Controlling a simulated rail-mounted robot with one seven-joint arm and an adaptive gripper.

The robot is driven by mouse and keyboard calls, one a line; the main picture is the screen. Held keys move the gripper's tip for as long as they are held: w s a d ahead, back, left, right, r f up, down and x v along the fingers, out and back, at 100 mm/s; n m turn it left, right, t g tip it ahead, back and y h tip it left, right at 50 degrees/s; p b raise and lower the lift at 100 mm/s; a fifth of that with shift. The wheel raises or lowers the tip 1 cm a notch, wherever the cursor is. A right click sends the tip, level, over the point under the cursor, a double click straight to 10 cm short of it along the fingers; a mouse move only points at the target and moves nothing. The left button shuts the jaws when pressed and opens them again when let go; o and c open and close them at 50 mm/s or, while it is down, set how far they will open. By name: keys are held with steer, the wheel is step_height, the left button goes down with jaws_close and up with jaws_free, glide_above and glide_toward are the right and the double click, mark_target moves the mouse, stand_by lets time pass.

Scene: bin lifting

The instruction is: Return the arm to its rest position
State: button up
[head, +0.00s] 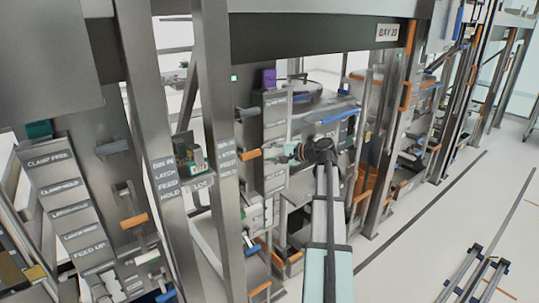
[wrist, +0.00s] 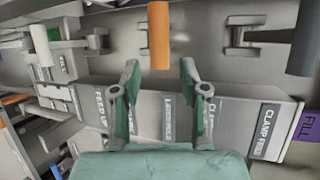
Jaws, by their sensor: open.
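My gripper (head: 285,152) is at the end of my outstretched arm, in front of the labelled panel under the bay beam in the head view. In the wrist view its two green-grey fingers (wrist: 160,68) stand apart, with nothing between their pads. An orange handle (wrist: 158,35) lies just beyond the fingertips, centred on the gap. Its near end comes level with the tips in the picture; whether it touches them I cannot tell. In the head view an orange handle (head: 249,154) sticks out left of my gripper.
Steel posts (head: 215,120) stand left of my arm. A purple block (head: 269,78) tops the panel. Open floor (head: 440,215) lies to the right.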

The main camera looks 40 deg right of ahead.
stand_by(0.4)
steer(key=s+a+f+n+g+h, duration=0.1)
steer(key=s+a+f+g, duration=0.1)
steer(key=f, duration=0.8)
steer(key=s+a+f+n+g+h, duration=0.1)
steer(key=s+a+f+n+g, duration=0.15)
steer(key=f, duration=0.75)
steer(key=s+a+f+n+g, duration=0.1)
steer(key=s+a+f+g, duration=0.2)
steer(key=s+a+f, duration=0.55)
steer(key=s+a+f+n+g, duration=0.1)
steer(key=a+f+n+g, duration=0.15)
steer(key=a+f, duration=0.7)
steer(key=s+a+f+n+g+h, duration=0.1)
steer(key=s+a+f+n+g, duration=0.15)
steer(key=s+a+f, duration=0.4)
steer(key=s+a+f+n+g+h, duration=0.1)
steer(key=s+a+f+g, duration=0.2)
steer(key=s+f, duration=0.65)
steer(key=s+a+f+n+g+h, duration=0.1)
steer(key=s+a+f+n+g, duration=0.1)
steer(key=s, duration=0.7)
steer(key=s+a+f+n+g, duration=0.2)
steer(key=s+a+f, duration=0.3)
steer(key=s, duration=0.5)
steer(key=shift+a+f+g+h, duration=0.15)
steer(key=shift+a+g+h, duration=0.25)
steer(key=shift+a, duration=0.55)
